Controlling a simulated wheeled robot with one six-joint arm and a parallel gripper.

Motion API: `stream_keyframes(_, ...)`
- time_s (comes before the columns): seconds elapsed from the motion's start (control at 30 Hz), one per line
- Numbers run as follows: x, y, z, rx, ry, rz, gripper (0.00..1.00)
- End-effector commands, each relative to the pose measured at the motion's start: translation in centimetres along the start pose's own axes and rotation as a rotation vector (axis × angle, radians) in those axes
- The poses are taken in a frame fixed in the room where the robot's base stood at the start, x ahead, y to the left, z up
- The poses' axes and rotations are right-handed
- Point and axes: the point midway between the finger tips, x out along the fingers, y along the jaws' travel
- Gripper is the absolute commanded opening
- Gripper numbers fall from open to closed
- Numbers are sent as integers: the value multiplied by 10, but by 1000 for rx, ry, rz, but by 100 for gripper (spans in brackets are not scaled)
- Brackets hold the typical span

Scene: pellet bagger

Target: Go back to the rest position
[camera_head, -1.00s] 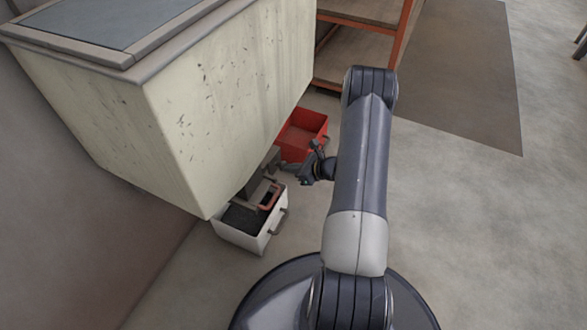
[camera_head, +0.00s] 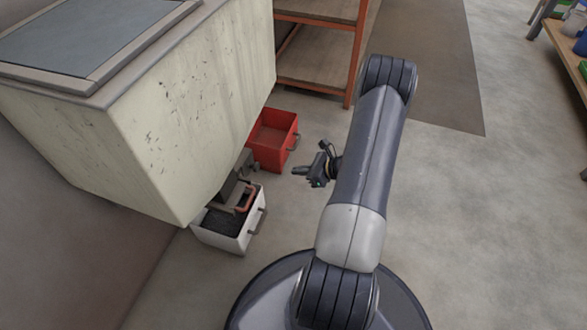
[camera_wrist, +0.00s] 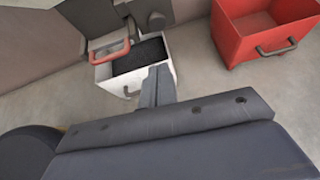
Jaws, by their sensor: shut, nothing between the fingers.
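My gripper (camera_head: 301,171) is over the floor in the head view, to the right of the bins and apart from them. It is shut and empty, and its fingers also show in the wrist view (camera_wrist: 157,86). A white bin (camera_head: 222,241) with dark contents stands under the hopper's lower end. The same white bin (camera_wrist: 118,80) lies beyond my fingertips in the wrist view. A red bin (camera_head: 275,153) stands behind it, and it shows at the upper right of the wrist view (camera_wrist: 268,46). A red handle (camera_head: 246,199) sits at the chute above the white bin.
A large cream hopper (camera_head: 190,110) fills the upper left. An orange-framed shelf (camera_head: 316,62) stands at the back. A table with items (camera_head: 572,60) is at the right edge. The floor (camera_head: 460,220) to the right is open, with a brown mat (camera_head: 430,90) behind.

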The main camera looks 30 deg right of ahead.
Motion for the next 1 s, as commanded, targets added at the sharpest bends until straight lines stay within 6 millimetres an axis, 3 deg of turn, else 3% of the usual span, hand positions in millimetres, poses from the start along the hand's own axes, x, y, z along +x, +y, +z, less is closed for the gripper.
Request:
stream_keyframes(0.43,10,1,-1,-2,0,3,0)
stream_keyframes(0.87,90,1,-4,-3,1,4,0)
stream_keyframes(1.0,99,4,2,3,-1,-3,0)
